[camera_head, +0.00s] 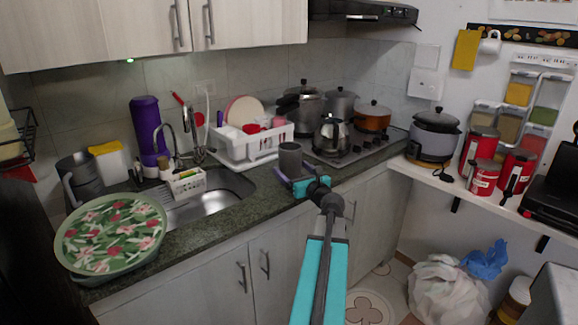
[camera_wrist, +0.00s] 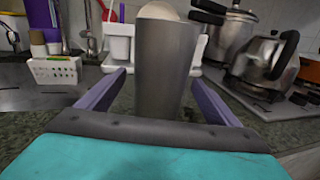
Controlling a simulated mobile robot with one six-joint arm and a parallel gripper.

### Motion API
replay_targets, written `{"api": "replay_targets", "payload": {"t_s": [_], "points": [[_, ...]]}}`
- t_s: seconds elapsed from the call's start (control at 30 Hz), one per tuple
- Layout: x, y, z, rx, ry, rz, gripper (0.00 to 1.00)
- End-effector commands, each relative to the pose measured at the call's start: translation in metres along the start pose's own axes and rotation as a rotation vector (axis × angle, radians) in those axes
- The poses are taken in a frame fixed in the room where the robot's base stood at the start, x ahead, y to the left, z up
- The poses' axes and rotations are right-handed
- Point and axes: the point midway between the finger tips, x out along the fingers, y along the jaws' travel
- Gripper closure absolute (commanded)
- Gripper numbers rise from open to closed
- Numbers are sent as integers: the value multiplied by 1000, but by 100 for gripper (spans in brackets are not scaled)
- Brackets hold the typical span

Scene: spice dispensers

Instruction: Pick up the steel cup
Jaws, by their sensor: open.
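The steel cup (camera_head: 290,159) is a plain grey cylinder standing upright on the dark green counter, between the sink and the stove. In the wrist view the cup (camera_wrist: 163,70) stands in the middle, between the two purple fingers. My gripper (camera_head: 289,178) is at the counter's front edge, low against the cup. In the wrist view my gripper (camera_wrist: 155,92) is open, with one finger on each side of the cup and a visible gap on both sides. The cup's base is hidden behind the gripper's palm.
A white dish rack (camera_head: 246,147) stands behind the cup. A steel kettle (camera_head: 331,136) sits on the stove (camera_head: 356,148) to the right. The sink (camera_head: 212,200) and a white caddy (camera_head: 188,184) are to the left. A floral tray (camera_head: 110,235) covers the counter's left end.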

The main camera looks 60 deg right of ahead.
Motion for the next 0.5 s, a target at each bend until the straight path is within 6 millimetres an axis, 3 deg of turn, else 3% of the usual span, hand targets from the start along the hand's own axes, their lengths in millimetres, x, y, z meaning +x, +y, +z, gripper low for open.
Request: {"api": "replay_targets", "payload": {"t_s": [0.2,0.5], "points": [[21,-1,0,1,0,1,15],[25,0,0,0,1,0,15]]}}
